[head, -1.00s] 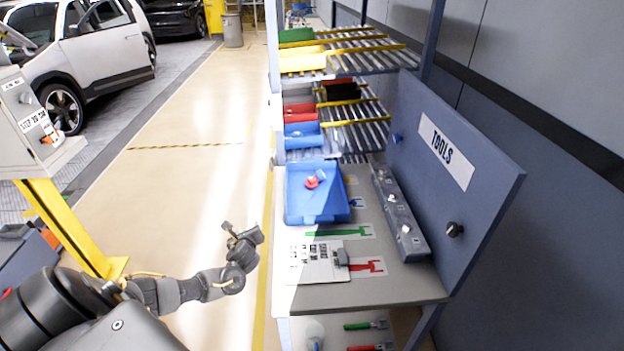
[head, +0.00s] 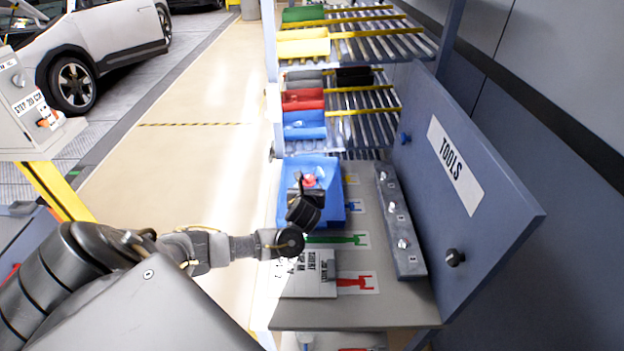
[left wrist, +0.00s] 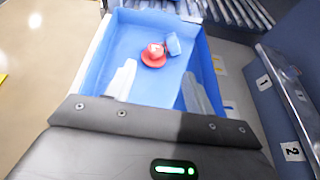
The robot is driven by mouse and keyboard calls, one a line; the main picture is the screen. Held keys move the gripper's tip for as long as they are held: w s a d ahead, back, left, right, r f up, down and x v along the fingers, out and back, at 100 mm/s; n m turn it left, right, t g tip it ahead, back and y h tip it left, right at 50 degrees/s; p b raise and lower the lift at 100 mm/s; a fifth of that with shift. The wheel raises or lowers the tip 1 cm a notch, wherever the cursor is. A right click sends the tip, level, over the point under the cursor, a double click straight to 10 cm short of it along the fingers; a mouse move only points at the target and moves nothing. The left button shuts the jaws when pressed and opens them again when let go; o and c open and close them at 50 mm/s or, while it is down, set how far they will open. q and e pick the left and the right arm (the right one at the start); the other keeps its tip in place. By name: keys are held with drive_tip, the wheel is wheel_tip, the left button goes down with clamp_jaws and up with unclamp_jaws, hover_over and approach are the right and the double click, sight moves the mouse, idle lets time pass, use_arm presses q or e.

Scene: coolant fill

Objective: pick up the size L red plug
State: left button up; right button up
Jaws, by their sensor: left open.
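The red plug (left wrist: 153,56) lies in the blue bin (left wrist: 209,62), touching or close beside a blue plug (left wrist: 174,44). In the head view the red plug (head: 309,181) shows small inside the blue bin (head: 334,212), partly behind my gripper. No size mark can be read on it. My left gripper (head: 297,188) is over the near part of the bin. In the left wrist view its two pale fingers (left wrist: 155,85) are spread apart with nothing between them, and the red plug is ahead of the tips. My right gripper is not in view.
A grey rail (head: 400,220) with small fittings lies right of the bin, before the upright TOOLS panel (head: 470,190). A white card (head: 310,275) and colored tool outlines are on the near bench. Shelves with colored bins stand behind. The aisle left of the bench is clear.

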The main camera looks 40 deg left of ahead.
sight(309, 177)
use_arm(q)
drive_tip(key=shift+w+a+f, duration=0.3)
drive_tip(key=shift+w+a, duration=0.1)
drive_tip(key=shift+a, duration=0.15)
drive_tip(key=shift+w+a+f, duration=0.3)
drive_tip(key=shift+w+a, duration=0.1)
drive_tip(key=shift+a, duration=0.15)
drive_tip(key=shift+x, duration=1)
drive_tip(key=shift+d, duration=0.1)
drive_tip(key=shift+w, duration=0.2)
drive_tip(key=p+x, duration=0.1)
drive_tip(key=x, duration=0.2)
drive_tip(key=shift+f, duration=0.3)
drive_tip(key=shift+w+a+f, duration=0.25)
drive_tip(key=shift+w+a, duration=0.2)
drive_tip(key=shift+w, duration=0.05)
drive_tip(key=c, duration=1)
drive_tip(key=shift+c, duration=0.2)
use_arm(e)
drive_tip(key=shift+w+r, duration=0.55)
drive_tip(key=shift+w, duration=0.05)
